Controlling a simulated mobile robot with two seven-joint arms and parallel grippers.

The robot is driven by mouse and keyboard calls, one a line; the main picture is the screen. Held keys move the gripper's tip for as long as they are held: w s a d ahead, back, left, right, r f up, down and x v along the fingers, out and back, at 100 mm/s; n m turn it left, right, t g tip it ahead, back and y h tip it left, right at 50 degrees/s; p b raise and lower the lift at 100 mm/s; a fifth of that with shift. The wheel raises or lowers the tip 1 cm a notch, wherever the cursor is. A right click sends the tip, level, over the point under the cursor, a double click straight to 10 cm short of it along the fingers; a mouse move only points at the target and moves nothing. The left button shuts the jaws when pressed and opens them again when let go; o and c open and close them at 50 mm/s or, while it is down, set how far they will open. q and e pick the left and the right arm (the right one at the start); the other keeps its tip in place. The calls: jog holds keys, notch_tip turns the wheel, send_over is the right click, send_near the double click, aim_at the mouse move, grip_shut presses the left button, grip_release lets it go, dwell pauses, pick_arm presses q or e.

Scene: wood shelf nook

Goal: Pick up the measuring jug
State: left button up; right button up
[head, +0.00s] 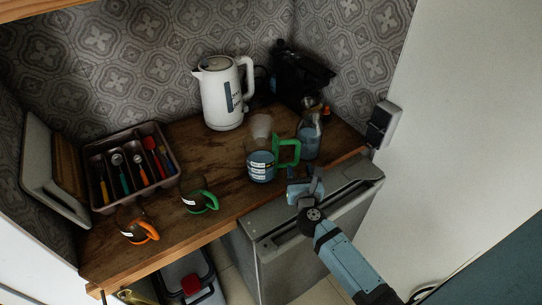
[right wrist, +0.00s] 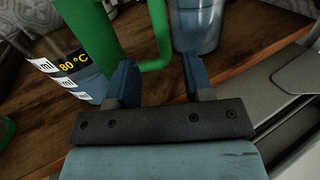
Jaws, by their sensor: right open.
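The measuring jug (head: 262,167) is clear with a green handle, white labels and bluish contents. It stands upright near the front edge of the wooden counter, its handle facing right. In the right wrist view the jug (right wrist: 75,72) shows at the left, with an "80 °C" mark, and its green handle reaches across ahead of the fingers. My right gripper (head: 304,187) is open and empty, just in front and to the right of the jug; its blue fingers (right wrist: 158,75) point toward the handle. Contact with the handle cannot be told. My left gripper is not in view.
A bottle (head: 309,138) stands right of the jug. A white kettle (head: 222,95) and a dark appliance (head: 298,75) are behind. Mugs with green (head: 202,200) and orange (head: 147,232) handles and a cutlery tray (head: 176,181) are left. A grey appliance (head: 270,240) is below the counter.

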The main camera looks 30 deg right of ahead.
aim_at(298, 158)
jog(key=p+x, duration=0.1)
jog(key=x, duration=0.5)
jog(key=shift+w+d, duration=0.2)
grip_shut()
